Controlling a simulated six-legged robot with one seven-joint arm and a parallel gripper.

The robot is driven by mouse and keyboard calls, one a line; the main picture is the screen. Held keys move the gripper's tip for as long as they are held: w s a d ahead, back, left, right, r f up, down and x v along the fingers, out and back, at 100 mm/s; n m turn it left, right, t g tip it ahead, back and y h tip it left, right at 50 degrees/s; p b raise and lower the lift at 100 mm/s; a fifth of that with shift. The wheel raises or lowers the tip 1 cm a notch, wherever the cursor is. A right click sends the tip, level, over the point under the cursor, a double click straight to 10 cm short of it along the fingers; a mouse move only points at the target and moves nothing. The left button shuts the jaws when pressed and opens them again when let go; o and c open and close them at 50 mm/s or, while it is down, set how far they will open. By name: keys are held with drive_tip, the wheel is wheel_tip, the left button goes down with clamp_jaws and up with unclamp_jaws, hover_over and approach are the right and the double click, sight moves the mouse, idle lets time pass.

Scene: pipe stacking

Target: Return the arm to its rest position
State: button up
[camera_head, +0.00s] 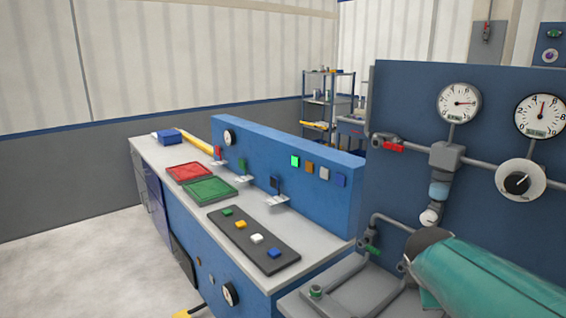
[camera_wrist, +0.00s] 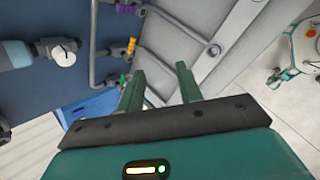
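My gripper (camera_wrist: 160,78) shows in the wrist view with its two green fingers apart. Nothing is held between them. Beyond the fingers are a grey metal frame (camera_wrist: 205,35) and the blue panel's pipework (camera_wrist: 94,50); I cannot tell how near the fingertips are to these. In the head view, a teal part of my arm (camera_head: 485,278) reaches in from the lower right, in front of the panel's lower pipes. The fingers cannot be made out there.
The blue gauge panel (camera_head: 400,95) stands at the right with pipes, a dial (camera_head: 520,181) and a red-handled valve (camera_head: 392,146). A workbench (camera_head: 150,150) to its left carries a red tray (camera_head: 188,171), a green tray (camera_head: 209,190) and a button board (camera_head: 250,239). Open floor (camera_head: 80,255) lies at the left.

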drive_tip(key=s+a+m+y, duration=0.5)
drive_tip(key=s+a+m, duration=1)
drive_tip(key=shift+f, duration=0.25)
drive_tip(key=shift+a, duration=0.1)
